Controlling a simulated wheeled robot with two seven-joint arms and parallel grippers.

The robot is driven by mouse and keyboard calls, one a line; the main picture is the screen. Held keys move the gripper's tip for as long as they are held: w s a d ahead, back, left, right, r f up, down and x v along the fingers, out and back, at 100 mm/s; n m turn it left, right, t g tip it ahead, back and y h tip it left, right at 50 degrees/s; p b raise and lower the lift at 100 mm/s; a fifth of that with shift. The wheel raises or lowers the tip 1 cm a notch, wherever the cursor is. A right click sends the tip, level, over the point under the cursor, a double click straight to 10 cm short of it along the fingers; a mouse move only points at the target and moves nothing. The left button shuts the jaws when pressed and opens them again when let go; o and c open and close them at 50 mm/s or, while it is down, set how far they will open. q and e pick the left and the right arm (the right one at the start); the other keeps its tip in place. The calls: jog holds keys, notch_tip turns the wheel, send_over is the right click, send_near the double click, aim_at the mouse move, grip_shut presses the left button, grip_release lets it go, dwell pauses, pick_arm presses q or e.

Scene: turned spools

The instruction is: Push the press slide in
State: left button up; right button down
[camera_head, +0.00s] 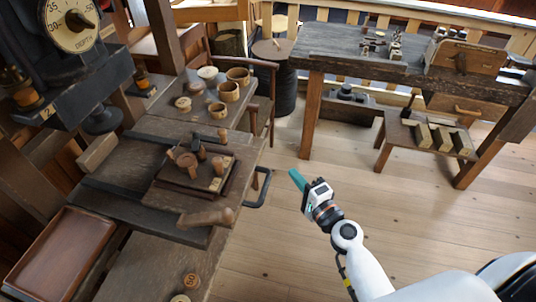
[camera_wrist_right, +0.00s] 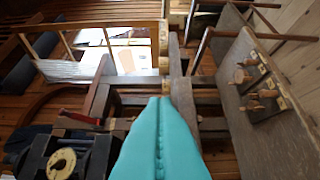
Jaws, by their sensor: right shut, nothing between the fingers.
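The press (camera_head: 85,65), with a round dial and a number 2 plate, stands at the upper left. What looks like its slide is the dark wooden board (camera_head: 120,195) reaching out toward the right below it. A black loop handle (camera_head: 260,188) sticks out at the board's right side; which part it is fixed to is hard to tell. My right gripper (camera_head: 297,179) is shut and empty, its teal fingers pointing up-left, apart from the handle and to its right. The teal fingers also fill the lower middle of the right wrist view (camera_wrist_right: 160,140). My left gripper is out of view.
A small board with wooden pegs (camera_head: 195,170) lies on the dark board, near a turned wooden handle (camera_head: 205,217). Several wooden cups (camera_head: 228,92) stand behind. An empty tray (camera_head: 60,255) is at lower left. A workbench (camera_head: 400,65) stands far right. Open floor (camera_head: 400,200) surrounds my right gripper.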

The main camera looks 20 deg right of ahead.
aim_at(238, 152)
jog(key=w+a+p, duration=0.2)
jog(key=w+a, duration=0.2)
jog(key=w, duration=0.4)
jog(key=shift+w+a, duration=0.25)
jog(key=shift+w, duration=0.05)
jog(key=shift+f, duration=0.1)
jog(key=w+a, duration=0.1)
jog(key=a, duration=0.1)
jog(key=w+a+b, duration=0.1)
jog(key=w+a, duration=0.1)
jog(key=a, duration=0.1)
jog(key=w+a, duration=0.2)
jog(key=a, duration=0.1)
jog(key=shift+w, duration=0.1)
jog(key=shift+d, duration=0.2)
